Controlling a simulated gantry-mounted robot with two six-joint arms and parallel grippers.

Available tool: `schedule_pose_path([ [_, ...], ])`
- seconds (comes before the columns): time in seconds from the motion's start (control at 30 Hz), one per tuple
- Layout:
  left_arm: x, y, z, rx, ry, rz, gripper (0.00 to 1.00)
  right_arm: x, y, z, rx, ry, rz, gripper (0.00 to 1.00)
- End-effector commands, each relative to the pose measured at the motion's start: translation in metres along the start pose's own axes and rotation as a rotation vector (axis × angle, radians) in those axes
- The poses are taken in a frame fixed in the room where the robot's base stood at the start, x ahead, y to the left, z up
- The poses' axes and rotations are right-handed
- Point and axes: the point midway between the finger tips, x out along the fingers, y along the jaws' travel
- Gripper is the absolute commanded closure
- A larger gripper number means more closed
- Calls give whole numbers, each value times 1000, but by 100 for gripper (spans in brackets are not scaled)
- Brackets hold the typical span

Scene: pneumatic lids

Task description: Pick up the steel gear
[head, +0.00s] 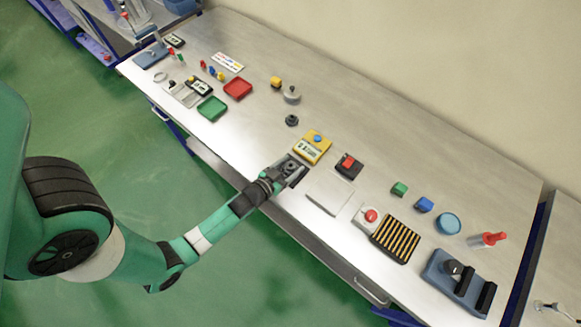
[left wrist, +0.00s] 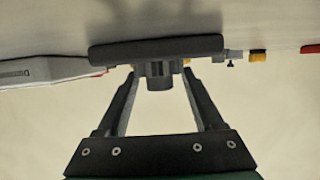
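My left gripper (head: 287,170) is low over a small dark fixture (head: 299,181) near the table's front edge. In the left wrist view, the two fingers of this gripper (left wrist: 159,73) are spread, with a dark stubby cylinder (left wrist: 160,78) between their tips and gaps at its sides. The cylinder projects from a wide dark plate (left wrist: 155,47) seen edge-on. A dark, round, gear-like piece (head: 292,120) lies apart on the table, behind the gripper. I cannot tell for sure which piece is the steel gear. My right gripper is not in view.
A yellow box with a blue button (head: 313,147) stands just right of the gripper. A light grey plate (head: 329,191) and a black block with a red top (head: 347,166) lie further right. A grey knobbed piece (head: 291,95) is behind. The back right of the table is clear.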

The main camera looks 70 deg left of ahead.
Motion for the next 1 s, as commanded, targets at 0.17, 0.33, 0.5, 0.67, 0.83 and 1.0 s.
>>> schedule_pose_path([
  [0.17,0,0,0,0,0,0,66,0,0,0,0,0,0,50],
  [0.33,0,0,2,0,-4,0,97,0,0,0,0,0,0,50],
  [0.5,-1,0,3,0,-7,-1,100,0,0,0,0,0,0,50],
  [0.67,-1,0,4,0,-9,-1,100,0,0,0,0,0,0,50],
  [0.83,-2,0,3,0,-12,-2,100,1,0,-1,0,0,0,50],
  [1.0,-7,0,-13,0,-7,-1,100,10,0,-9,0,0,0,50],
])
